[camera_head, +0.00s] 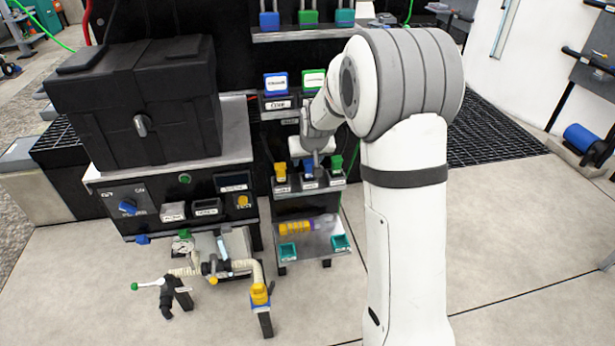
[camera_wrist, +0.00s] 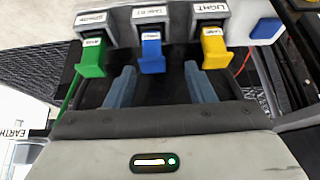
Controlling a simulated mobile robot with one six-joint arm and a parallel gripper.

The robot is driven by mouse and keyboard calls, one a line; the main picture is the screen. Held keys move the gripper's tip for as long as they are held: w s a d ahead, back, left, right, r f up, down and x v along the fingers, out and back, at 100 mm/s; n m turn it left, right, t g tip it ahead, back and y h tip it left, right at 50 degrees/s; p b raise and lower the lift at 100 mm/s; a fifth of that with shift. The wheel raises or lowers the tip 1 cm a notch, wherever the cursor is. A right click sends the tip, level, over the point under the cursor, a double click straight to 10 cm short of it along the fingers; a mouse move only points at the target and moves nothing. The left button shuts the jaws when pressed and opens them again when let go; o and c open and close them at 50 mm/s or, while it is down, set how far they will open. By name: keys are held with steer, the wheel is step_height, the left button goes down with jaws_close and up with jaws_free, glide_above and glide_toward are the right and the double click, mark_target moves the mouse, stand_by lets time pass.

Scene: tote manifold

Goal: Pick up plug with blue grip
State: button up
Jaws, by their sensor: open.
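The plug with the blue grip (camera_wrist: 151,55) sits in the middle holder of a row of three in the wrist view. It also shows in the head view (camera_head: 308,170), partly hidden by my gripper. My gripper (camera_wrist: 160,70) is open. Its two bluish fingers point toward the row, one on each side of the blue grip in the picture, with nothing between them that I can see gripped. I cannot tell whether the fingertips reach level with the grip. In the head view my gripper (camera_head: 316,160) is just above the blue plug.
A plug with a green grip (camera_wrist: 90,58) and one with a yellow grip (camera_wrist: 215,50) flank the blue one closely. In the head view, a black box (camera_head: 150,110) stands on the bench at left. A lower shelf (camera_head: 315,240) is below the plugs.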

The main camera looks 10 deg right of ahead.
mark_target(310, 167)
steer(key=shift+w+d+f, duration=0.15)
steer(key=shift+f, duration=0.3)
steer(key=shift+w+d+f, duration=0.15)
steer(key=shift+f, duration=0.25)
steer(key=b+x, duration=0.1)
steer(key=x, duration=0.3)
steer(key=shift+d+f, duration=0.2)
steer(key=shift+f, duration=0.05)
steer(key=shift+s+r, duration=0.1)
steer(key=shift+c, duration=0.3)
jaws_close()
